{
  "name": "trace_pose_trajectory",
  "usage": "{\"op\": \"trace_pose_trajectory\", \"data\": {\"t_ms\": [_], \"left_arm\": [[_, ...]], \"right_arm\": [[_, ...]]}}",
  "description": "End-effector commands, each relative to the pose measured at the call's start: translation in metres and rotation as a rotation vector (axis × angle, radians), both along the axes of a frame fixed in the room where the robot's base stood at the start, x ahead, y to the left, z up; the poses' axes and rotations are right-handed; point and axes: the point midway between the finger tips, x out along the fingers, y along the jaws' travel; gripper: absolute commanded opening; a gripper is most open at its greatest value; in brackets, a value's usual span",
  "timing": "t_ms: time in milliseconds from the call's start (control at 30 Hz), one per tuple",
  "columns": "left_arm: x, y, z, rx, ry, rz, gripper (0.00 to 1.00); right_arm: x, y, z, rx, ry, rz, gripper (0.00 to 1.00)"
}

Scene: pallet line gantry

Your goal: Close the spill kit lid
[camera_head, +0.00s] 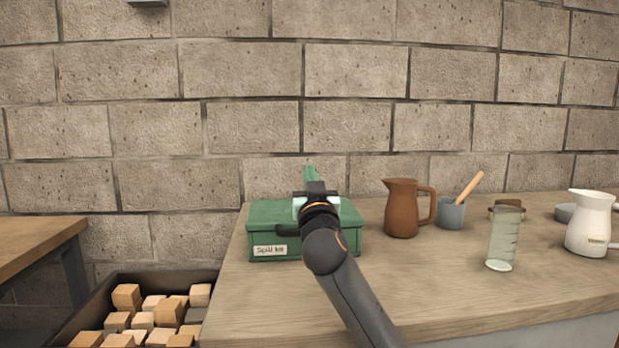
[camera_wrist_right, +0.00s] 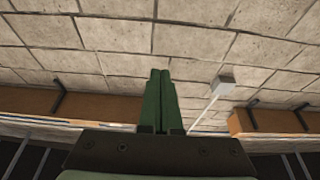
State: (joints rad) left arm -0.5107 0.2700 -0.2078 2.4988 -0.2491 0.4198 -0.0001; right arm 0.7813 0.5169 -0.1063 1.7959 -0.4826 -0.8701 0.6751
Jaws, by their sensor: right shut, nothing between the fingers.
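The spill kit (camera_head: 265,237) is a green box with a white label, standing at the left end of the wooden counter in the head view. Its flat green lid (camera_head: 272,212) appears to lie down over the box. I cannot tell whether it is fully seated, as my right arm hides the middle. My right gripper (camera_head: 311,176) is in front of and over the box, its green fingers pointing toward the wall. In the right wrist view the fingers (camera_wrist_right: 160,80) are together with nothing between them. My left gripper is not in view.
On the counter (camera_head: 440,280), to the right, stand a brown jug (camera_head: 401,208), a grey cup (camera_head: 451,213) with a wooden tool, a clear cylinder (camera_head: 502,240) and a white jug (camera_head: 590,225). A dark bin (camera_head: 80,310) of wooden blocks lies left. The brick wall stands behind.

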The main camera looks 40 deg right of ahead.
Motion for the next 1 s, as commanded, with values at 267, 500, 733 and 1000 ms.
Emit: {"op": "trace_pose_trajectory", "data": {"t_ms": [267, 500, 733, 1000], "left_arm": [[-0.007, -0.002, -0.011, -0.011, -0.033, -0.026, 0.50], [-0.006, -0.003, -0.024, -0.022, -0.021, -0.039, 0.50], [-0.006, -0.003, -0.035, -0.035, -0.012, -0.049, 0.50], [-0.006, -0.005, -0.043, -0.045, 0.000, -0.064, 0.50]], "right_arm": [[-0.006, 0.004, -0.019, 0.002, 0.001, 0.000, 0.00], [-0.010, 0.006, -0.032, 0.002, 0.000, -0.001, 0.00], [-0.014, 0.009, -0.047, 0.002, 0.002, 0.000, 0.00], [-0.016, 0.010, -0.057, 0.001, 0.000, 0.000, 0.00]]}}
